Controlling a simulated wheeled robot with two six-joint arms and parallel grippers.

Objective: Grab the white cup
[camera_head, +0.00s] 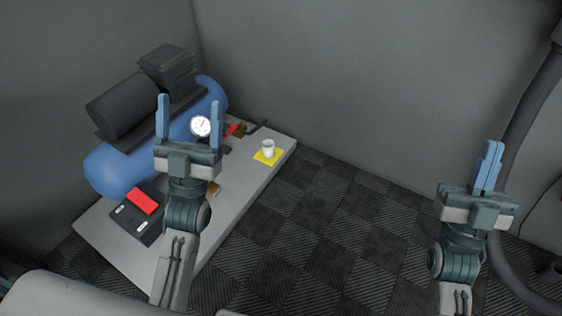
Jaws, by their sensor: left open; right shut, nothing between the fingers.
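A small white cup (268,147) stands upright on a yellow square (262,159) near the far right end of a low grey platform (247,186). My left gripper (190,101) is open and empty, with its fingers pointing up in the picture. It shows to the left of the cup, in front of the blue tank and gauge, and apart from the cup. My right gripper (491,166) is shut and empty at the far right, well away from the cup. Nothing hides the cup.
A blue tank (110,172) with a black motor unit (130,105) lies along the platform's left side. A pressure gauge (200,126) and a black box with a red block (143,201) are nearby. A thick dark hose (515,130) hangs at right. The checkered floor (340,225) is clear.

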